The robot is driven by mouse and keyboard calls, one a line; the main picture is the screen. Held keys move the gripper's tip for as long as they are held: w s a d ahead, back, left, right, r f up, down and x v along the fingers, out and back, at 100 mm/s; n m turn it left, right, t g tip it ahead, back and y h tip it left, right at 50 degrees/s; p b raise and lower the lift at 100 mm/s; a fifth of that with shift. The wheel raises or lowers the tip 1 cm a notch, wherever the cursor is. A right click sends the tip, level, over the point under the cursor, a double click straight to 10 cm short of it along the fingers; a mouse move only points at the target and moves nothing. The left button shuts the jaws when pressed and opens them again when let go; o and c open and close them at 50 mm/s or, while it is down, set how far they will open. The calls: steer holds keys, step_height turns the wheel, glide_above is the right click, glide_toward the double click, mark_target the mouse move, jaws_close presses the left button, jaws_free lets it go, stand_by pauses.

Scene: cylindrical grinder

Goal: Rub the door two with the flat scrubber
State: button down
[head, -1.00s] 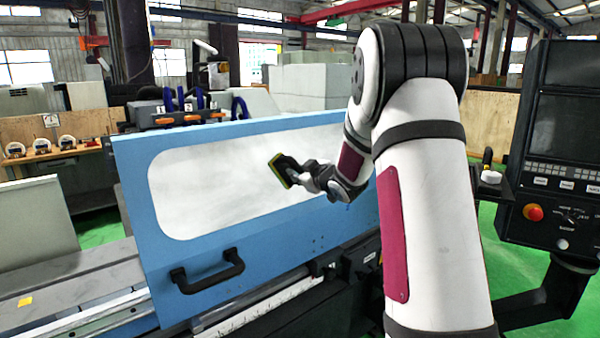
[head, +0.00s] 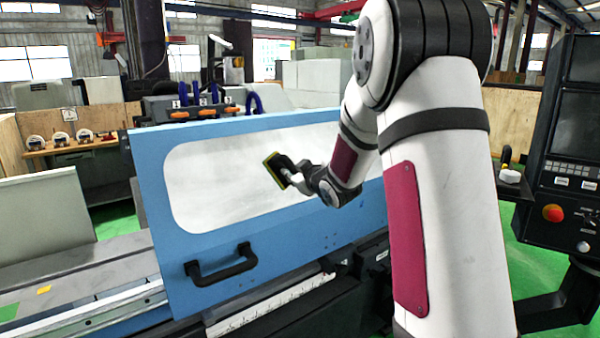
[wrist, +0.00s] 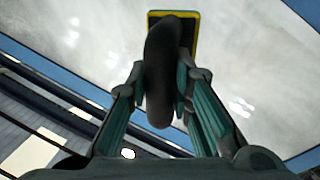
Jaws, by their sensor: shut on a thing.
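The blue door (head: 160,220) stands at the middle left in the head view, with a large cloudy white window (head: 225,190) and a black handle (head: 222,266) below it. The window fills much of the wrist view (wrist: 265,70), with pale smudges on it. The flat scrubber (head: 272,165), a dark pad with a yellow-green edge, is in front of the window. Its rounded black handle (wrist: 165,80) is between my gripper's fingers in the wrist view. My gripper (wrist: 160,95) is shut on that handle. I cannot tell whether the pad touches the window.
A control panel (head: 570,150) with a red button stands at the right. The machine bed (head: 110,300) runs below the door. A wooden bench (head: 70,148) with gauges is at the back left. Orange-marked fittings (head: 195,110) stand behind the door's top edge.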

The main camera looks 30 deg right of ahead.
steer(key=shift+a, duration=0.95)
steer(key=shift+d+r+p+v, duration=0.1)
steer(key=shift+d+p+v, duration=0.1)
steer(key=shift+p+v, duration=0.6)
steer(key=shift+d+r+p+v, duration=0.1)
steer(key=shift+d+p+v, duration=0.2)
steer(key=shift+v, duration=0.85)
steer(key=shift+d+r+p+v, duration=0.15)
steer(key=shift+p+v, duration=0.5)
steer(key=shift+v, duration=0.35)
steer(key=p+v, duration=0.2)
steer(key=v, duration=0.1)
steer(key=shift+d+r, duration=0.1)
steer(key=shift+d, duration=0.1)
steer(key=shift+w, duration=0.1)
